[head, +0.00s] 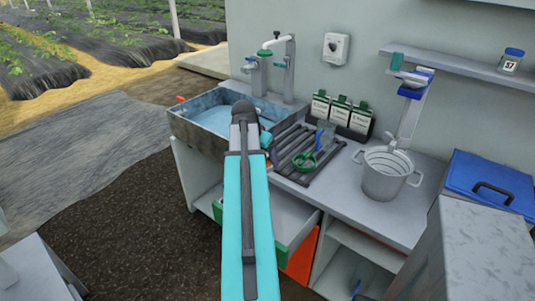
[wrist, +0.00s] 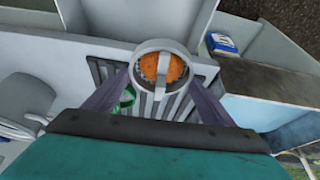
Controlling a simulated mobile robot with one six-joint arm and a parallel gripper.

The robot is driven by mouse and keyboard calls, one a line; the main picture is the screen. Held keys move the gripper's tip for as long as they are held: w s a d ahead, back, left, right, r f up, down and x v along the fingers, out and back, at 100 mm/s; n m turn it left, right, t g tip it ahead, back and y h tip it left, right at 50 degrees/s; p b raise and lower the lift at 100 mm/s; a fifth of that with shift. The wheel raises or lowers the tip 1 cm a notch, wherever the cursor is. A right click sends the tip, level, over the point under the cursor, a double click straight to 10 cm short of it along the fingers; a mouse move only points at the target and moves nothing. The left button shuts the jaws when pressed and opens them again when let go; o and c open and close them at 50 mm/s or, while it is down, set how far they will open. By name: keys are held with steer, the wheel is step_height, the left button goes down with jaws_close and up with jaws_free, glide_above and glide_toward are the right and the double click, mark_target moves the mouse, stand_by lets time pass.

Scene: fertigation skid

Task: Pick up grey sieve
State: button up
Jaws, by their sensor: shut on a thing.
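In the wrist view my gripper (wrist: 161,78) is shut on the grey sieve (wrist: 141,52), with a finger at each side of its round rim. A grey bar crosses the ring and orange shows inside it; I cannot tell whether that is its contents or something behind. The sieve is over the slatted rack's edge; its height above it is unclear. In the head view my arm hides my gripper and the grey sieve; the green sieve (head: 304,161) shows on the rack.
The dark slatted rack (head: 287,152) lies beside the sink basin (head: 205,143). A grey pot (head: 384,181) stands to the right, near a blue-lidded box (head: 490,180). Seed-packet-like cards (head: 340,112) stand at the wall. An open drawer (head: 290,226) projects below the counter.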

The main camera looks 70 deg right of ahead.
stand_by(0.7)
steer(key=shift+w+a, duration=0.15)
steer(key=shift+w, duration=0.1)
steer(key=w+a+r+n+t, duration=0.1)
steer(key=w+a+r+n, duration=0.15)
steer(key=w+a, duration=0.65)
steer(key=w+a+r+n+t+y, duration=0.1)
steer(key=w+a+n, duration=0.3)
steer(key=w+a, duration=0.45)
steer(key=w+a+r+n+t, duration=0.2)
steer(key=w+a+n, duration=0.2)
steer(key=w+a, duration=0.45)
steer(key=w+a+r+n+y, duration=0.1)
steer(key=w+a+n, duration=0.2)
steer(key=a, duration=0.9)
steer(key=w+a+r+n+t+y, duration=0.1)
steer(key=w+a+r+n, duration=0.1)
steer(key=a, duration=1)
steer(key=w+a+r+n+y, duration=0.1)
steer(key=w+a+n, duration=0.3)
steer(key=a, duration=0.8)
steer(key=shift+r+n+t, duration=0.3)
steer(key=shift+r+n, duration=0.05)
steer(key=shift+n, duration=0.2)
steer(key=shift+s, duration=0.1)
